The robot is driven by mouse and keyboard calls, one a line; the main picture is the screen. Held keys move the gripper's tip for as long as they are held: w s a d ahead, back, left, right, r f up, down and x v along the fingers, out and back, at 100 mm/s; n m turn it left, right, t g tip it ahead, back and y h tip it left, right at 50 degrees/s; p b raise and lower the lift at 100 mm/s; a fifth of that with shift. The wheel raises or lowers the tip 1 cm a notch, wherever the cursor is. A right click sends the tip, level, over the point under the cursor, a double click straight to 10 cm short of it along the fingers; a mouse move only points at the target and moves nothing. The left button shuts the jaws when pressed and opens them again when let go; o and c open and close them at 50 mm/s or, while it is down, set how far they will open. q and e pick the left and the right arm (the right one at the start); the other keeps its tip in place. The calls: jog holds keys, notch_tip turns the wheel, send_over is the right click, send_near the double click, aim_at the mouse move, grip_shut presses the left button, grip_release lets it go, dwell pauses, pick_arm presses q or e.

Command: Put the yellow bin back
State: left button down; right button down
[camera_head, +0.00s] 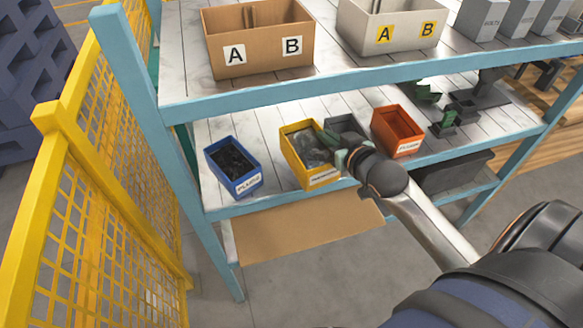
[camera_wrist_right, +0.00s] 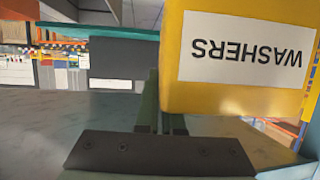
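The yellow bin (camera_head: 291,155) stands on the lower shelf, its labelled front at the shelf's front edge. Grey contents show inside it. In the right wrist view the yellow bin (camera_wrist_right: 240,103) appears upside down, its white label reading WASHERS. My right gripper (camera_head: 330,141) is at the bin's right side wall, near the front. In the wrist view its fingers (camera_wrist_right: 159,112) are close together, one outside the wall and the other partly hidden behind the bin's front, so they look shut on that wall. I cannot tell whether the bin is lifted. My left gripper is not in view.
A blue bin (camera_head: 233,166) stands to the left, a grey bin (camera_head: 345,127) and an orange bin (camera_head: 397,131) to the right. Boxes marked A and B stand on the upper shelf (camera_head: 330,84) above. A yellow mesh fence (camera_head: 100,215) runs along the left.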

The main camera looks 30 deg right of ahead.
aim_at(308, 139)
jog(key=w+d+r+m+h+b, duration=0.1)
jog(key=d+r, duration=0.1)
jog(key=d, duration=0.5)
jog(key=w+d+r+h+b, duration=0.1)
jog(key=w+d+r, duration=0.1)
jog(key=d, duration=0.4)
jog(key=shift+m, duration=0.3)
jog(key=w+a+f, duration=0.1)
jog(key=a+f, duration=0.1)
jog(key=a, duration=0.1)
jog(key=w+a+f, duration=0.2)
jog(key=a+f, duration=0.1)
jog(key=a, duration=0.1)
jog(key=w+a+f, duration=0.2)
jog(key=a+f, duration=0.1)
jog(key=shift+w+a+f, duration=0.15)
jog(key=shift+a+f, duration=0.05)
jog(key=shift+a, duration=0.2)
jog(key=shift+w+a+f, duration=0.15)
jog(key=shift+a+f, duration=0.2)
jog(key=shift+f, duration=0.05)
jog(key=shift+w+a+f, duration=0.1)
jog(key=shift+a+f, duration=0.05)
jog(key=shift+f, duration=0.8)
jog(key=shift+w+a+f, duration=0.1)
jog(key=shift+f, duration=0.85)
